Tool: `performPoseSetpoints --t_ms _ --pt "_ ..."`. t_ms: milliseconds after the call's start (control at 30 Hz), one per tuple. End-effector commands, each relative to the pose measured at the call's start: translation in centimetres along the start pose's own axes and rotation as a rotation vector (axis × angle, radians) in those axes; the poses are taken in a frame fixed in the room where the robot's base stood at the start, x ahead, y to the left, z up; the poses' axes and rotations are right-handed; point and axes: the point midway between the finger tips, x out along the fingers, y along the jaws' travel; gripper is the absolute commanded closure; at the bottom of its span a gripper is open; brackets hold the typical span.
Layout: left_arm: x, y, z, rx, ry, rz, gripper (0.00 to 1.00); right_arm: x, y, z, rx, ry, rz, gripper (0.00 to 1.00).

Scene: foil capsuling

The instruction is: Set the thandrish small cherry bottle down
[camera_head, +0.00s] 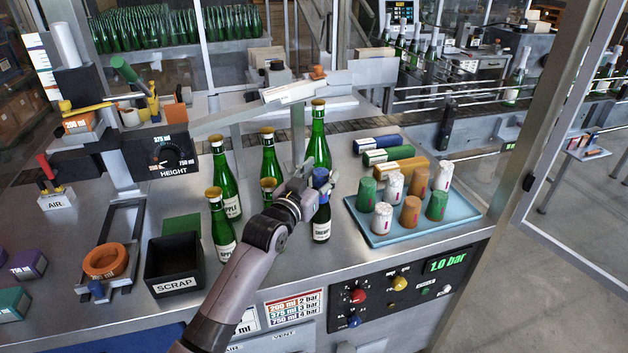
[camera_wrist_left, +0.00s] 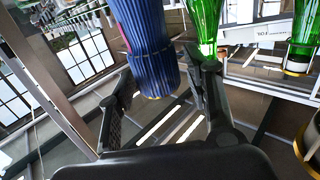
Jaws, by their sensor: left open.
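The small cherry bottle (camera_head: 321,226) is dark green with a white label and a blue foil cap (camera_head: 320,179). It stands upright on the steel worktop (camera_head: 345,262), at the front right of the bottle group. My left gripper (camera_head: 317,182) is open at the height of the blue cap, with its fingers around or beside it. In the left wrist view the ribbed blue cap (camera_wrist_left: 150,45) shows large between and beyond the parted fingers (camera_wrist_left: 165,95). I cannot tell whether either finger touches it. My right gripper is in neither view.
Several taller green bottles (camera_head: 225,185) with gold tops stand close on the left and behind. A blue tray (camera_head: 380,238) of colored capsules lies just right. A black scrap bin (camera_head: 174,262) stands at left. The control panel (camera_head: 400,290) is along the front edge.

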Motion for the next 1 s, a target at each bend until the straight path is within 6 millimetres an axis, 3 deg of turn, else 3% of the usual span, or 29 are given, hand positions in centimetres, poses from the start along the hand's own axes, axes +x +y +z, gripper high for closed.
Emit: performPoseSetpoints --t_ms 167,633,800,1000 --pt "-1.7 0.0 0.1 -0.001 0.002 0.0 0.54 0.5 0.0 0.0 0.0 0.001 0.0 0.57" --pt "-10.2 0.0 0.2 0.001 0.001 -0.001 0.54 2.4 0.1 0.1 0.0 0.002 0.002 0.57" --pt "-11.7 0.0 0.0 0.0 0.002 -0.001 0.54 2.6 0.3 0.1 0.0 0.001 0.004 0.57" --pt "-12.0 0.0 -0.1 0.0 0.001 0.0 0.54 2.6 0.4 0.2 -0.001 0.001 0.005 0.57"
